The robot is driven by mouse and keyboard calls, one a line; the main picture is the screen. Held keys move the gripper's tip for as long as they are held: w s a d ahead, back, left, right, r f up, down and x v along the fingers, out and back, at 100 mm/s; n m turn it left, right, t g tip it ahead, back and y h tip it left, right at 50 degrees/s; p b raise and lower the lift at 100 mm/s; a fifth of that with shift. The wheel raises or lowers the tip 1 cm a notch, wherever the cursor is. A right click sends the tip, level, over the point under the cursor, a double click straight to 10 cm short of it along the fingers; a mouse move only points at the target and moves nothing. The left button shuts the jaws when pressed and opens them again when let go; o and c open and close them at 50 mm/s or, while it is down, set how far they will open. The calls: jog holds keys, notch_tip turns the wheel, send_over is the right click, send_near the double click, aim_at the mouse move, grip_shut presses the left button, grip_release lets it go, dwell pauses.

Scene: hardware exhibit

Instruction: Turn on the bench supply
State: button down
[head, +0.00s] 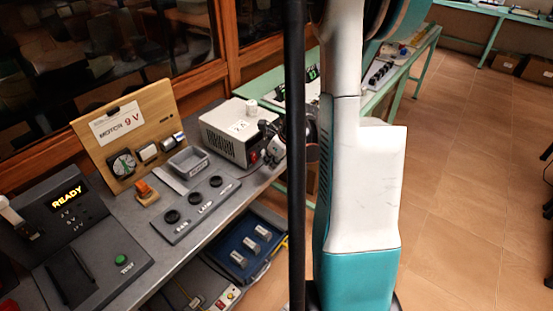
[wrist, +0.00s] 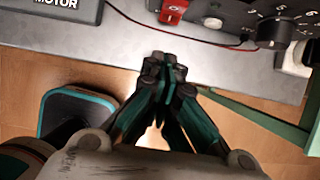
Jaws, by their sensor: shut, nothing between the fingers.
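The bench supply (head: 238,130) is a pale box with vents, a "2 A" label and a white knob on top, at the back right of the grey bench. A small red switch (head: 253,156) shows low on its front. In the wrist view, a red switch (wrist: 172,10) sits at the top edge, left of a dark panel (wrist: 225,14) with a dial. Whether the switch is on cannot be told. My gripper (wrist: 164,62) is shut and empty, its tips below the red switch with a gap in the picture. In the head view my gripper (head: 271,141) is beside the supply's front.
A red wire (wrist: 190,38) crosses the bench near my fingers. A blue bin (head: 250,245) sits below.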

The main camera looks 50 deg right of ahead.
aim_at(254, 157)
jog(key=shift+w+a+f+b, duration=0.1)
jog(key=shift+w+f+b, duration=0.25)
jog(key=shift+w, duration=0.65)
jog(key=shift+w+a+f+b, duration=0.15)
jog(key=shift+w+f, duration=0.25)
jog(key=shift+w, duration=0.55)
jog(key=shift+d, duration=0.1)
jog(key=shift+w+f+b, duration=0.3)
jog(key=shift+f+b, duration=0.15)
jog(key=shift+r, duration=0.25)
